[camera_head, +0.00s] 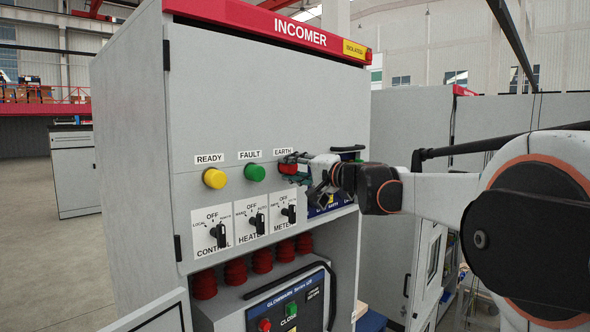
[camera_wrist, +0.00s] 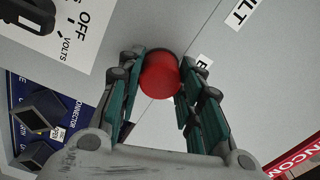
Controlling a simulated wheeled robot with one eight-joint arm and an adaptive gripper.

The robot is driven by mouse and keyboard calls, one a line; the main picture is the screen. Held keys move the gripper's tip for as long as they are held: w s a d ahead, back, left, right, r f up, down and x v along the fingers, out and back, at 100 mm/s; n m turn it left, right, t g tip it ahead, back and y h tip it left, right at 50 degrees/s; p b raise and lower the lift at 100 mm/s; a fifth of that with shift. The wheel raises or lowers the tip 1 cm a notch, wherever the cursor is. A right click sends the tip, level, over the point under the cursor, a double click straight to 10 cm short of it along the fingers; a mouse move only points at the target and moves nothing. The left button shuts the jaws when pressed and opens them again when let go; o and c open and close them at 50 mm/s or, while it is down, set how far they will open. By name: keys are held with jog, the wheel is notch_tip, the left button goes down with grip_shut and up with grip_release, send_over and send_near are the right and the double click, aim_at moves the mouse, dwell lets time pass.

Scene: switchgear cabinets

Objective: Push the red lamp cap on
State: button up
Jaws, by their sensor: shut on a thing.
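The red lamp cap (camera_wrist: 160,75) is between the fingertips of my gripper (camera_wrist: 160,90) in the wrist view. My gripper is shut on it, with a finger on either side. In the head view the red cap (camera_head: 288,168) is at the EARTH label on the INCOMER cabinet, partly covered by my gripper (camera_head: 297,170). The cap is close to the panel face. I cannot tell whether it touches the lamp base, which is hidden behind it.
A yellow lamp (camera_head: 214,178) under READY and a green lamp (camera_head: 254,173) under FAULT are to the left. Rotary switches (camera_head: 256,222) sit below. Red insulators (camera_head: 262,261) and a blue-labelled breaker (camera_head: 289,308) are lower down. The panel above the lamps is bare.

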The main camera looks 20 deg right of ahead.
jog(key=o, duration=0.9)
jog(key=v, duration=0.7)
jog(key=shift+s, duration=0.3)
